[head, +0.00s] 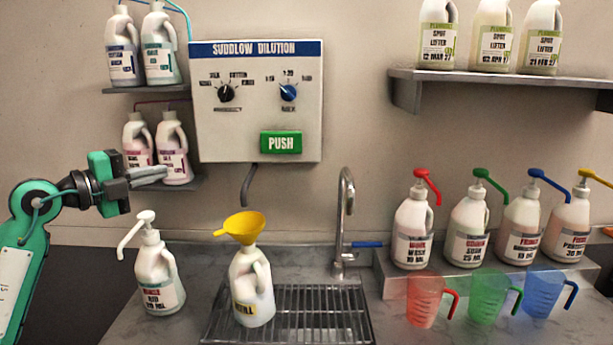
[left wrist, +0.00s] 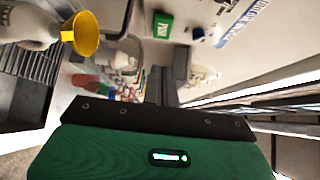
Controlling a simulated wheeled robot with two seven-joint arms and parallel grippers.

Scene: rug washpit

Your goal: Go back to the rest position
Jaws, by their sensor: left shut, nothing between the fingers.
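My left gripper (head: 160,173) is raised at the left, in front of the lower bottle shelf. Its grey fingers are shut and empty, pointing right. They overlap the pink-labelled bottles in the picture; whether they touch cannot be told. In the left wrist view the dark fingers (left wrist: 171,75) show at the middle, above the green gripper body. My right gripper is in neither view. No object is in my grip.
A dilution panel (head: 258,105) hangs on the wall right of my gripper. Below stand a white pump bottle (head: 158,275) and a bottle with a yellow funnel (head: 243,228) on the drain grate (head: 340,315). A tap (head: 345,215), pump bottles and coloured jugs stand further right.

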